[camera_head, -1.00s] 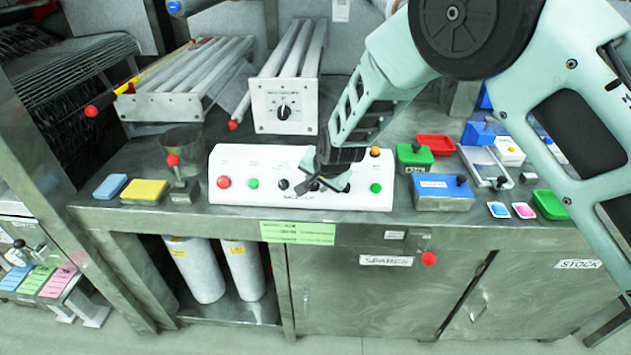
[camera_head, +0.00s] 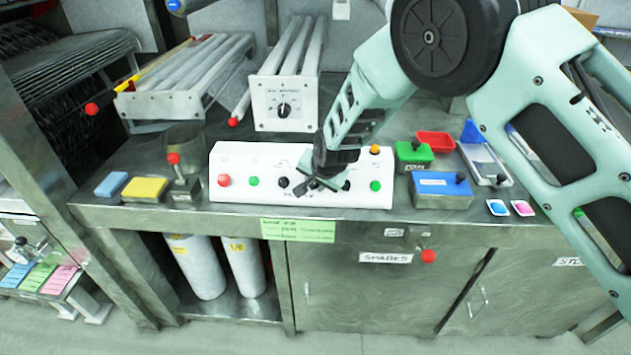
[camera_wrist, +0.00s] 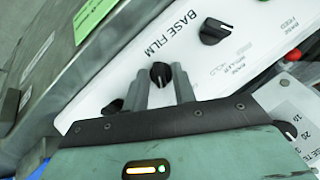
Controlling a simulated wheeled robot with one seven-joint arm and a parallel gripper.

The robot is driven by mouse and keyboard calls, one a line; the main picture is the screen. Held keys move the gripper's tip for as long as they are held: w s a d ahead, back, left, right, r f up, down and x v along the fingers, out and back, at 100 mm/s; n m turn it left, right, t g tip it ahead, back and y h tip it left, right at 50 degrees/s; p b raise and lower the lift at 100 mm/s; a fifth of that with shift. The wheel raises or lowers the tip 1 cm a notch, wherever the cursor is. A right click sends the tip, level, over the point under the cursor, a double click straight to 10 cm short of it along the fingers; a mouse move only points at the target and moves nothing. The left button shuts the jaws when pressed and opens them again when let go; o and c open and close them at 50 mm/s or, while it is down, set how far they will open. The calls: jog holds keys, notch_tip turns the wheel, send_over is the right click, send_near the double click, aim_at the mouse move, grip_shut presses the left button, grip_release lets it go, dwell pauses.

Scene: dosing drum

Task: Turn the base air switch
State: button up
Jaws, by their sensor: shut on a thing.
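A white control panel (camera_head: 235,160) with buttons and black knobs stands at the front of the bench. My gripper (camera_head: 316,184) points down at the panel's middle and hides part of it. In the wrist view, my gripper (camera_wrist: 160,88) has its two fingers closed on either side of a black rotary knob (camera_wrist: 160,74). Another black knob (camera_wrist: 213,31) is free beside it. "BASE FILM" is printed on the panel near the held knob. I cannot read a "base air" label, so I cannot tell whether this knob is that switch.
A red button (camera_head: 223,181) and a green button (camera_head: 376,187) are near the panel's ends. A tube unit with a dial (camera_head: 284,110) stands behind it. A metal cup (camera_head: 182,145) and a yellow block (camera_head: 145,189) are left. A blue box (camera_head: 440,190) is right.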

jog(key=shift+a+r+n+h+p, duration=0.1)
jog(key=shift+a+n+h+p, duration=0.1)
jog(key=shift+n+h+p, duration=0.65)
jog(key=shift+a+n+g+h+b, duration=0.1)
jog(key=shift+n+g+h+b, duration=0.3)
jog(key=shift+n, duration=0.85)
jog(key=shift+a+f+n+h+b, duration=0.1)
jog(key=shift+f+n+h+b, duration=0.1)
jog(key=shift+n+h+b, duration=0.7)
jog(key=shift+n+t+h+b, duration=0.3)
jog(key=shift+n+h+b, duration=0.35)
jog(key=shift+n, duration=0.85)
jog(key=o, duration=0.6)
jog(key=shift+r, duration=0.1)
jog(key=shift+a, duration=0.1)
jog(key=b+v, duration=0.3)
jog(key=v, duration=1.4)
jog(key=shift+s+a, duration=0.15)
jog(key=shift+s, duration=0.05)
